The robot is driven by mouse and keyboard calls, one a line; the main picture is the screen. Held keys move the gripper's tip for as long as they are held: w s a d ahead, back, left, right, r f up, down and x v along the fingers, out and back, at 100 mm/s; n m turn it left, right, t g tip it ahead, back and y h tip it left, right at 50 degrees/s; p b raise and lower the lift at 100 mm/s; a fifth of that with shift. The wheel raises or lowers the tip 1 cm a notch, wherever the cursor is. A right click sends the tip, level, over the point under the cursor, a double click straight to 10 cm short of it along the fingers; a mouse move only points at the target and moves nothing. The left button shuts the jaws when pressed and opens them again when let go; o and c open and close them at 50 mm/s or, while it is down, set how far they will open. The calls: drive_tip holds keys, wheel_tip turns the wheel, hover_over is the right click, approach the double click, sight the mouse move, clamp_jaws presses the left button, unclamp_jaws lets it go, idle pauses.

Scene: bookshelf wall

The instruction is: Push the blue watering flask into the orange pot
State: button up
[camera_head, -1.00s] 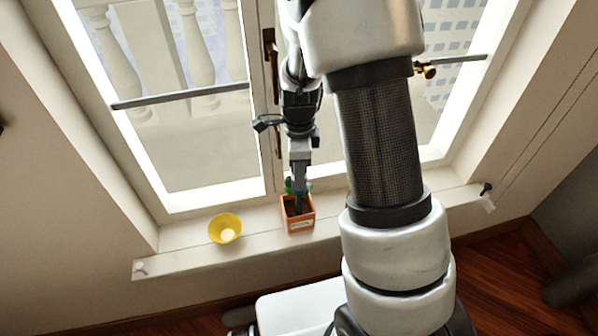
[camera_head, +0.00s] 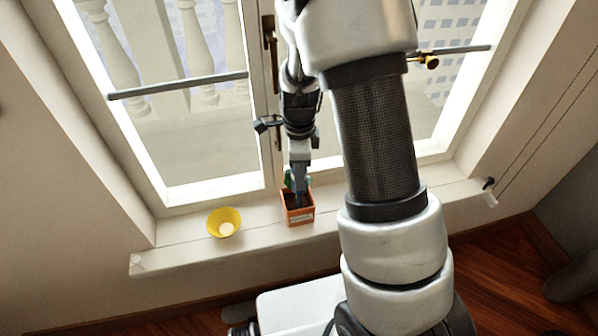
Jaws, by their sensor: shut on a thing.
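The orange pot (camera_head: 299,216) stands on the window sill near the middle of the view, with a pale label on its front and a bit of green plant at its back. My gripper (camera_head: 299,184) points down right over the pot, with its fingertips at or inside the pot's opening. It is shut on a thin dark blue piece (camera_head: 300,199), which looks like the blue watering flask. The piece reaches down into the pot; its lower end is hidden by the pot's wall, and how deep it sits cannot be told.
A yellow bowl (camera_head: 224,222) stands on the sill (camera_head: 180,256) to the left of the pot. The window frame and its handle (camera_head: 270,35) rise behind my arm. The sill between bowl and pot is clear.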

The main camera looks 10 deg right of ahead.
drive_tip(key=shift+f+b, duration=0.4)
drive_tip(key=shift+f, duration=0.4)
drive_tip(key=o, duration=1.5)
drive_tip(key=shift+o, duration=0.2)
wheel_tip(320, 180, up, 9)
drive_tip(key=p, duration=0.7)
drive_tip(key=shift+p, duration=0.4)
